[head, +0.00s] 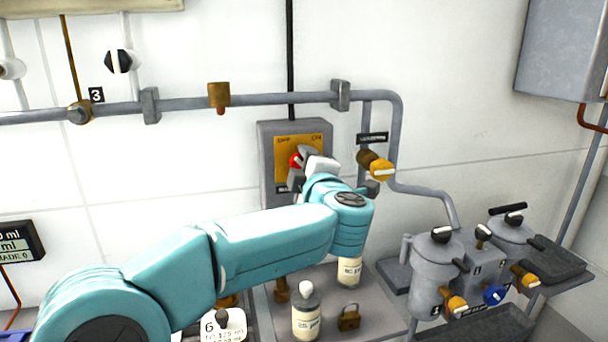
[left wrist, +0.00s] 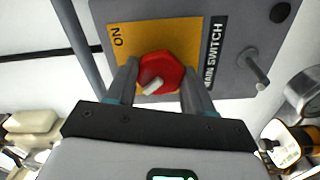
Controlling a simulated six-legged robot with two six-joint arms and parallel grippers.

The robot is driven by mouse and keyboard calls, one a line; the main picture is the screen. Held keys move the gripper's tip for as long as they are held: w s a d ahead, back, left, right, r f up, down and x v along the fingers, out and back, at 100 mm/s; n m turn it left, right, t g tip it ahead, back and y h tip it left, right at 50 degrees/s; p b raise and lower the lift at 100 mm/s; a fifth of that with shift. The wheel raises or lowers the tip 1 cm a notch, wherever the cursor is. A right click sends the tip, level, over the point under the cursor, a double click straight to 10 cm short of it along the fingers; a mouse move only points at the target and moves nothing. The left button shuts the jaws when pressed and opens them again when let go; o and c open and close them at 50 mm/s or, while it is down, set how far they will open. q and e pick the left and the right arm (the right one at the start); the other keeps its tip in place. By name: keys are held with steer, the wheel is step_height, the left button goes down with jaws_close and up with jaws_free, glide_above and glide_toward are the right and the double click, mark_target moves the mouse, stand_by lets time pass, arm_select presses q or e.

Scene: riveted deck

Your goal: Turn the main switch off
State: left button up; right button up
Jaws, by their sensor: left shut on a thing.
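The main switch is a grey wall box (head: 265,165) with a yellow plate (head: 284,146) and a red knob (head: 295,159). In the left wrist view the red knob (left wrist: 165,68) has a pale pointer mark toward its lower left edge. The plate (left wrist: 190,38) there reads ON at its left, and a black MAIN SWITCH label (left wrist: 215,52) is at the right. My left gripper (head: 304,170) is at the box; in the left wrist view its fingers (left wrist: 159,72) are shut on opposite sides of the knob. My right gripper is out of view.
A horizontal pipe (head: 275,99) runs above the box. A yellow-handled valve (head: 380,170) is just right of it. Bottles (head: 306,315) and a brass padlock (head: 349,318) stand on the ledge below. Grey canisters (head: 436,270) stand at the right.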

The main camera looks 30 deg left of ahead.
arm_select(q)
steer(key=shift+n, duration=0.4)
steer(key=o, duration=1)
steer(key=shift+o, duration=0.2)
steer(key=b+v, duration=0.2)
steer(key=v, duration=1.4)
steer(key=shift+d, duration=0.15)
steer(key=shift+s, duration=0.1)
